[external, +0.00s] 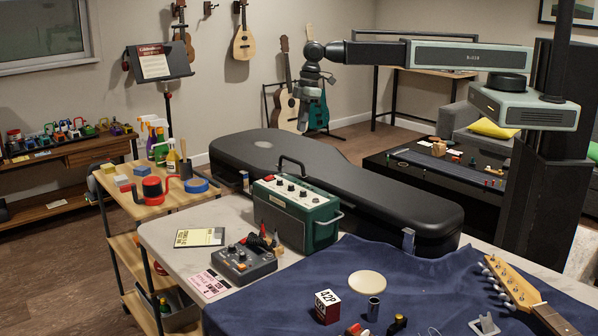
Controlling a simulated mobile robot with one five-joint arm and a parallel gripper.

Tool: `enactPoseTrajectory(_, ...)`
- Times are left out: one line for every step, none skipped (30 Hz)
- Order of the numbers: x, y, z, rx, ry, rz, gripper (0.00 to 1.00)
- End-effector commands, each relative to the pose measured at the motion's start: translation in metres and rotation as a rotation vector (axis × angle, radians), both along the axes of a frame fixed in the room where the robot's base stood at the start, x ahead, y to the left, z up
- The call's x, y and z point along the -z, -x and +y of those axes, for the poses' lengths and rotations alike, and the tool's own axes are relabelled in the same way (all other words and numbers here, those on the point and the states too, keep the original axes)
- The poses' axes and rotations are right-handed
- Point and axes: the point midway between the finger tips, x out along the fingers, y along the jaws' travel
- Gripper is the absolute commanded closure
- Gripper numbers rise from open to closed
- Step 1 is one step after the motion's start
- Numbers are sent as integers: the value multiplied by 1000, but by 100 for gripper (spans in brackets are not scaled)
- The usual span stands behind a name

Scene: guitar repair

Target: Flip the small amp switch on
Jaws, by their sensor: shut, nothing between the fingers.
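The small green amp (297,221) stands on the workbench near its back edge, with a cream top panel (291,190) of dark knobs and a black handle arched above it. A small red part shows at the left end of the panel. The switch is too small to make out, so I cannot tell its position. My gripper (304,127) hangs from the arm above and slightly right of the amp in the picture, fingers pointing down, shut and empty. It is well apart from the amp.
A black guitar case (372,190) lies behind the amp. A grey pedal-like box (243,262) with cables is in front. A blue cloth (420,285) carries a guitar headstock (508,283), a small box (327,306) and small parts. A cart (152,205) stands left.

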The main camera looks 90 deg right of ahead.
Motion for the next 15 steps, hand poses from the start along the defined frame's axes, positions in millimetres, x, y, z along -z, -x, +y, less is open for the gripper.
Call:
enactPoseTrajectory(-17, -33, 29, -52, -6, -14, 100)
enactPoseTrajectory(-23, -45, 45, -82, -9, -22, 100)
enactPoseTrajectory(-30, -58, 66, -115, -13, -30, 100)
enactPoseTrajectory(-35, -67, 83, -139, -16, -35, 100)
enactPoseTrajectory(-40, -74, 99, -158, -19, -39, 100)
enactPoseTrajectory(-47, -81, 121, -180, -24, -41, 100)
enactPoseTrajectory(-51, -83, 136, -196, -25, -40, 100)
enactPoseTrajectory(-55, -82, 149, -211, -27, -39, 100)
enactPoseTrajectory(-59, -79, 163, -227, -27, -39, 100)
enactPoseTrajectory(-61, -75, 171, -237, -26, -38, 100)
enactPoseTrajectory(-62, -71, 177, -245, -27, -38, 100)
enactPoseTrajectory(-63, -68, 183, -253, -27, -38, 100)
enactPoseTrajectory(-63, -67, 186, -256, -27, -38, 100)
enactPoseTrajectory(-63, -66, 187, -259, -27, -38, 100)
enactPoseTrajectory(-62, -66, 189, -260, -27, -38, 100)
